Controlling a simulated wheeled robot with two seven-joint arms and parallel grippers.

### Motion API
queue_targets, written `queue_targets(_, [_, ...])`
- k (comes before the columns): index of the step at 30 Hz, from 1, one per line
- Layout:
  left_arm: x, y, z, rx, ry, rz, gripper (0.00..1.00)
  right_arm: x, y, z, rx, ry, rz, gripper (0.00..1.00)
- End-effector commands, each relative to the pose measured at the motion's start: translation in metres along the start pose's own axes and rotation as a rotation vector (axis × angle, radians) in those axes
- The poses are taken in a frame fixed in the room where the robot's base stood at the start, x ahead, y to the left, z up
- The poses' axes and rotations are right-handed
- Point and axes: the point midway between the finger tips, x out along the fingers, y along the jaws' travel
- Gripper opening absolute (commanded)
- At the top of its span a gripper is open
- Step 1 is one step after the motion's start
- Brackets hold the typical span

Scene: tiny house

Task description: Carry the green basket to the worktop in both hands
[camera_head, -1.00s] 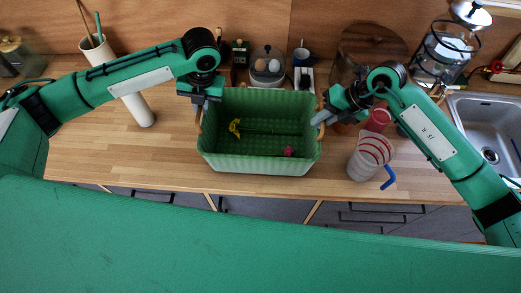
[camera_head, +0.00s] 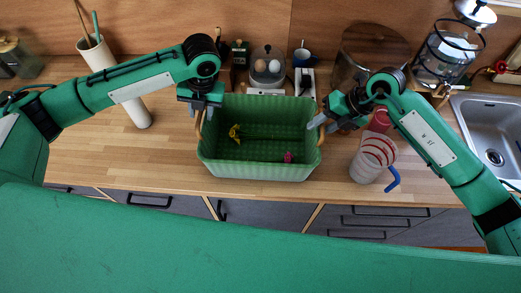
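The green basket (camera_head: 258,170) is over the wooden worktop (camera_head: 160,165) and looks to rest on it, upright, near the front edge. A yellow item (camera_head: 235,133) and a pink item (camera_head: 288,157) lie inside it. My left gripper (camera_head: 201,111) is at the basket's left handle (camera_head: 199,125), its two fingers apart on either side of the handle. My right gripper (camera_head: 325,124) is at the right handle (camera_head: 321,136), its fingers also looking apart. The arm partly hides the right handle.
A striped cup (camera_head: 372,160) with a blue handle stands just right of the basket. Worktop between vase and basket is clear.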

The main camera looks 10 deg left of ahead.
Motion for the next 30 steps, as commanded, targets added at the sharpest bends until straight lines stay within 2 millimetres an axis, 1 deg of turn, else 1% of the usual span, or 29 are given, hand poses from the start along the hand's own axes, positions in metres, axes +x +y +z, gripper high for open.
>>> queue_targets(5, [-0.024,-0.001,0.001,0.001,-0.005,-0.002,0.33,0.000,0.000,0.000,0.000,0.000,0.000,0.32])
queue_targets(12, [-0.077,-0.001,0.001,0.001,-0.005,-0.002,0.33,0.000,0.000,0.000,0.000,0.000,0.000,0.32])
queue_targets(15, [-0.095,-0.001,0.001,0.002,-0.005,-0.002,0.33,0.000,0.000,0.000,0.000,0.000,0.000,0.32])
queue_targets(18, [-0.107,-0.001,0.001,0.001,-0.004,-0.002,0.33,0.000,0.000,0.000,0.000,0.000,0.000,0.32])
queue_targets(22, [-0.116,0.000,0.000,0.001,-0.002,-0.001,0.33,-0.001,0.000,0.000,0.000,0.000,0.000,0.32])
queue_targets(25, [-0.118,0.000,0.000,0.001,-0.001,0.000,0.33,-0.006,-0.001,0.001,0.000,-0.002,-0.001,0.32])
queue_targets(28, [-0.118,0.000,0.000,0.001,0.000,0.000,0.33,-0.020,-0.001,0.001,0.000,-0.003,-0.002,0.32])
queue_targets(30, [-0.118,0.000,0.000,0.001,0.000,-0.001,0.33,-0.034,0.000,0.001,-0.001,-0.004,-0.002,0.32])
